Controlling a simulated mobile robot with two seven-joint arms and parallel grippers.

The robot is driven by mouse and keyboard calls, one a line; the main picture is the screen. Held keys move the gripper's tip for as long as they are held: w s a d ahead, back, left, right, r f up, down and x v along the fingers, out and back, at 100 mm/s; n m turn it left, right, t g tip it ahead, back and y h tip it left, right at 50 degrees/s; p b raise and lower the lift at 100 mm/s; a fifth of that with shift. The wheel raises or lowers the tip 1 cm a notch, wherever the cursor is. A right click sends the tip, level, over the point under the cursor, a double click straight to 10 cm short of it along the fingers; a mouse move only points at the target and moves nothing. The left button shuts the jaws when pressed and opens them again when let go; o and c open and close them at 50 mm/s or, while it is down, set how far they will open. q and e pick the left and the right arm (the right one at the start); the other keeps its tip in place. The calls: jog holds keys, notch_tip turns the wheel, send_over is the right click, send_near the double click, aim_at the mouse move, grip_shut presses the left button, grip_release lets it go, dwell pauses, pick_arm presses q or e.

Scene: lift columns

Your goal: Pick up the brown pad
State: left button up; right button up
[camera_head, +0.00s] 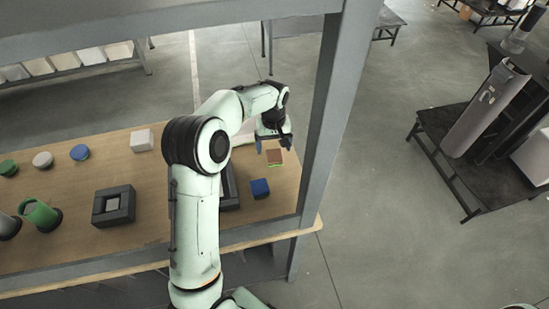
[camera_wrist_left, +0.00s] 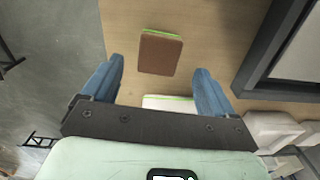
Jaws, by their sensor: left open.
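The brown pad (camera_head: 274,158) lies flat near the right end of the wooden table, close to the grey upright. It is a small rectangle with a green edge. In the left wrist view the brown pad (camera_wrist_left: 160,54) shows at upper middle, ahead of the fingers. My left gripper (camera_head: 274,143) is just beyond the pad in the head view, empty. In the left wrist view its two blue fingers (camera_wrist_left: 159,68) stand wide apart, with the pad's near part between the lines of their tips, apart from both. My right gripper is not in view.
A blue block (camera_head: 260,188) lies near the pad. A white piece with a green edge (camera_wrist_left: 168,103) lies between my fingers' bases in the wrist view. A dark-framed tray (camera_wrist_left: 262,62) is to the right there. A grey upright (camera_head: 325,120) stands at the table's right end.

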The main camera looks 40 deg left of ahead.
aim_at(274, 154)
pick_arm(q)
jog(key=shift+w+f, duration=0.1)
jog(key=shift+f, duration=2.7)
jog(key=shift+c, duration=0.3)
jog(key=c, duration=1)
